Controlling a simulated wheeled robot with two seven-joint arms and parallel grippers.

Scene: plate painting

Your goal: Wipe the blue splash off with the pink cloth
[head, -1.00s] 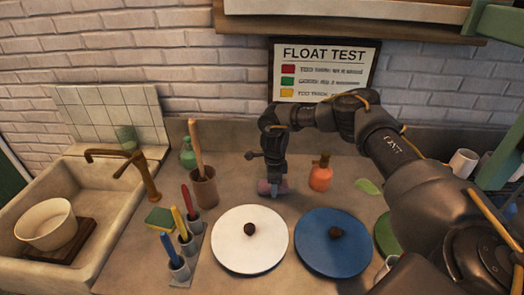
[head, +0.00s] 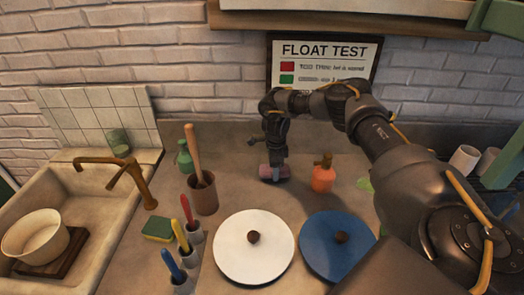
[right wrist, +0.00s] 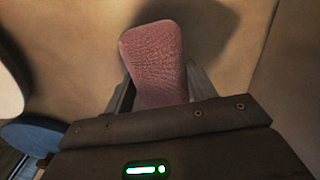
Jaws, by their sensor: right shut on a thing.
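The pink cloth (head: 284,172) is a folded, soft-looking pad in my right gripper (head: 273,174), at the back of the counter, left of the orange bottle. In the right wrist view the cloth (right wrist: 155,62) stands out between the two fingers (right wrist: 160,92), which are shut on it. Its far end is close to the counter surface; I cannot tell whether it touches. I see no blue splash on the counter in either view; the cloth, gripper or arm may hide it. My left gripper is not in view.
The orange bottle (head: 323,178) stands just right of the cloth. A brown pot (head: 203,198) with a wooden tool stands left. A light green patch (head: 365,184) shows beside my arm.

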